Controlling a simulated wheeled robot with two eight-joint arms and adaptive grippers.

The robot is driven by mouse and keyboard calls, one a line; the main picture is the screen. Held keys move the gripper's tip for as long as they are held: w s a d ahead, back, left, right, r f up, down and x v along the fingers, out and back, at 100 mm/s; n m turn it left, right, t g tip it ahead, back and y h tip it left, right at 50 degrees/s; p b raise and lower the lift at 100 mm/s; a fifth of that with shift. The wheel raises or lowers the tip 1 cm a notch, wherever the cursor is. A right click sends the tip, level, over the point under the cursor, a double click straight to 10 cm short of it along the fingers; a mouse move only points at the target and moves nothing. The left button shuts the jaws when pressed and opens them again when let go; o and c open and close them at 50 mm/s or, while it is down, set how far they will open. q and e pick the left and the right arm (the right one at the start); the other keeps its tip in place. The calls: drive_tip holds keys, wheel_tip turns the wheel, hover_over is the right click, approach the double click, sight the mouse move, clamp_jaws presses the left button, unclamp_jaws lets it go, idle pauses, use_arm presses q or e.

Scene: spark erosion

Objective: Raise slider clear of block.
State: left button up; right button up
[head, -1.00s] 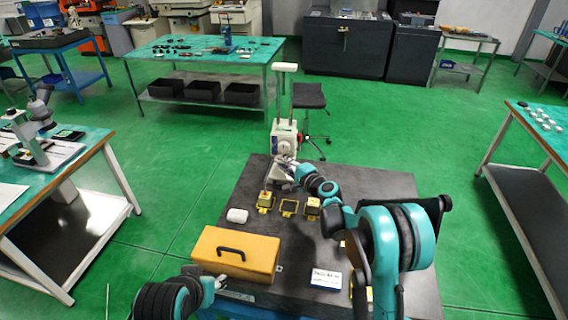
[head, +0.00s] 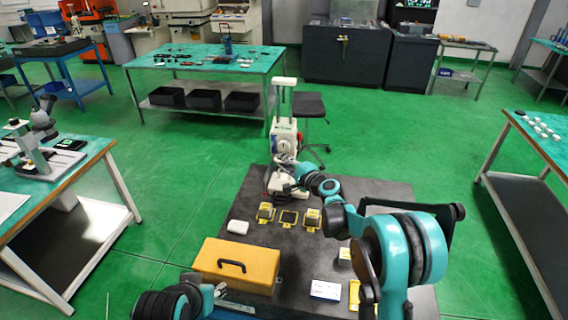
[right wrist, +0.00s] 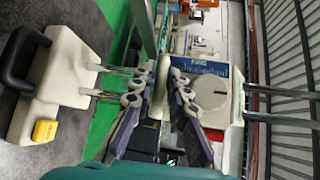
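The slider (head: 284,138) is the pale boxy head on the column of the small white machine at the back of the dark table. In the right wrist view, which lies sideways, the slider (right wrist: 213,92) sits on two bright rods. A yellow block (right wrist: 44,131) rests on the pale base (right wrist: 62,85), with a wide gap between it and the slider. My right gripper (right wrist: 166,80) has its fingers drawn together at the slider's near side, apparently on a pale part of it; the exact contact is partly hidden. My left gripper (head: 220,290) is low beside the toolbox, its fingers too small to read.
A yellow toolbox (head: 237,265) stands at the table's front left. A white item (head: 238,227), several small yellow-framed holders (head: 289,218) and a white card (head: 326,290) lie on the dark table (head: 385,190). A stool (head: 308,104) stands behind the machine.

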drive_tip(key=v, duration=1.2)
drive_tip(key=shift+a, duration=0.1)
drive_tip(key=s+d+f+n+g+h+b, duration=0.15)
drive_tip(key=s+n, duration=0.25)
drive_tip(key=s, duration=0.5)
drive_tip(key=s+n+g+h+b, duration=0.1)
drive_tip(key=s+n+g+h, duration=0.15)
drive_tip(key=s, duration=0.55)
drive_tip(key=s+d+f+n+g+h+b, duration=0.1)
drive_tip(key=s+d+f+n+h, duration=0.1)
drive_tip(key=s+d, duration=0.3)
drive_tip(key=s+d+f+n+g+h+b, duration=0.1)
drive_tip(key=s+d+f+n+h, duration=0.2)
drive_tip(key=s, duration=1)
wheel_tip(320, 180, down, 2)
drive_tip(key=shift+s+d+f+n, duration=0.3)
drive_tip(key=shift+d+n, duration=0.35)
drive_tip(key=shift+d, duration=0.55)
